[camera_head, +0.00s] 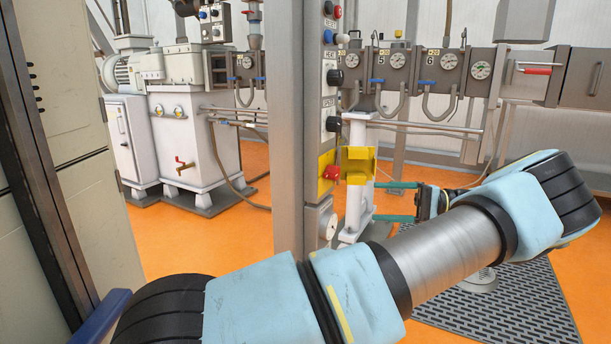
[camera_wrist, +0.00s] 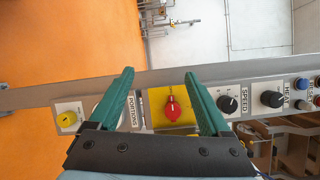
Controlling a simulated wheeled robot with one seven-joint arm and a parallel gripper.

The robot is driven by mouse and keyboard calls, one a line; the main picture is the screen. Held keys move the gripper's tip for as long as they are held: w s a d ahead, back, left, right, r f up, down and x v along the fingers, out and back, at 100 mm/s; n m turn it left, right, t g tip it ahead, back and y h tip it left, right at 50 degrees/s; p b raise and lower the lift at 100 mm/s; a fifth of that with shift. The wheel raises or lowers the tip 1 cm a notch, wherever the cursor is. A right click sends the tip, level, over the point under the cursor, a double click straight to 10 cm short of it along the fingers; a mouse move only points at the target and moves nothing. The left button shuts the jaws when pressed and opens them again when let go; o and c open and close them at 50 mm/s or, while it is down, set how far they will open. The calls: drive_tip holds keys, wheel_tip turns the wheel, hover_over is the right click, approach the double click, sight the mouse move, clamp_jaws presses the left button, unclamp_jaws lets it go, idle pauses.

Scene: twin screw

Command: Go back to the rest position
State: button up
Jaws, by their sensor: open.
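My gripper (camera_head: 396,202) has two green fingers and is open and empty. In the head view it points left toward the grey control post (camera_head: 296,120), near the red knob (camera_head: 331,173) on its yellow plate (camera_head: 327,160). In the wrist view my gripper (camera_wrist: 160,95) has its fingers spread, one on each side of the red knob (camera_wrist: 172,108) in the picture. The knob shows between them and is not gripped. I cannot tell how far the fingertips are from the panel.
The post also carries a black SPEED knob (camera_wrist: 228,104) and a HEAT knob (camera_wrist: 272,99). A grey machine with gauges (camera_head: 450,72) stands behind. A dark cabinet edge (camera_head: 45,170) is at the left. Orange floor (camera_head: 190,235) and a grating (camera_head: 510,300) lie below.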

drive_tip(key=w+a+f+g+h, duration=0.1)
drive_tip(key=a+f+g+h, duration=0.15)
drive_tip(key=a, duration=0.55)
drive_tip(key=w+a+f+g+h, duration=0.1)
drive_tip(key=a+f+h, duration=0.15)
drive_tip(key=a, duration=0.55)
drive_tip(key=s+a+f+h, duration=0.1)
drive_tip(key=s+a+h, duration=0.7)
drive_tip(key=s+h, duration=0.15)
drive_tip(key=s+a+r+n+t+h, duration=0.2)
drive_tip(key=s+t+h, duration=0.2)
drive_tip(key=s, duration=0.3)
wheel_tip(320, 180, up, 23)
drive_tip(key=p, duration=2.3)
drive_tip(key=shift+w+d, duration=0.15)
drive_tip(key=shift+d, duration=0.1)
